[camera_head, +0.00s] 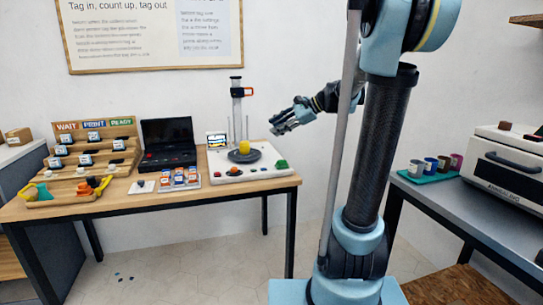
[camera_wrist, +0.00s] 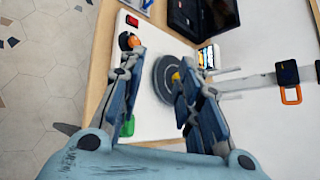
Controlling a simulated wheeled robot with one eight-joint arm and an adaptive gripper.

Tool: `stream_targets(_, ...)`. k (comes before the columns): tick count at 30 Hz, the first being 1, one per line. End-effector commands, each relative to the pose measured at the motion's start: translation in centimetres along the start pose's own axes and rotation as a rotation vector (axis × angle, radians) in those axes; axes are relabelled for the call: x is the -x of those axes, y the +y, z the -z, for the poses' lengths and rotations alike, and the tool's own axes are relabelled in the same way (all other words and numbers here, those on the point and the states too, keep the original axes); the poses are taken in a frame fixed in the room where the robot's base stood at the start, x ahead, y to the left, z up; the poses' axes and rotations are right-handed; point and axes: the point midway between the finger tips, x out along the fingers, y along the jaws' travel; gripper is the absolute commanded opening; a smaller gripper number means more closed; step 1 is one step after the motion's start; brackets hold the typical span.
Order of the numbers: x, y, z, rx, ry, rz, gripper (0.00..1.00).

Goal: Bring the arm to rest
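My gripper (camera_head: 292,117) hangs in the air to the right of the printer station, above the table's right end. In the wrist view my gripper (camera_wrist: 158,90) has its two fingers spread apart with nothing between them. Beyond the fingers is the white printer base (camera_wrist: 145,50) with a dark round plate (camera_wrist: 160,72) and a yellow piece (camera_wrist: 176,76) on it. In the head view the yellow piece (camera_head: 244,147) sits on the dark plate (camera_head: 254,157). The gripper is apart from them.
A grey counter (camera_head: 440,195) at right carries cups (camera_head: 430,165) and a white machine (camera_head: 505,165). The upright post (camera_head: 237,112) stands near my gripper.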

Motion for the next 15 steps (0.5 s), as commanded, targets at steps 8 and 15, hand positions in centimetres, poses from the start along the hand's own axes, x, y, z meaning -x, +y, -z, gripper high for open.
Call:
stream_targets(8,1.2,10.4,0.4,0.301,0.172,-0.166,0.32)
stream_targets(15,2.8,19.1,2.0,0.559,0.291,-0.342,0.32)
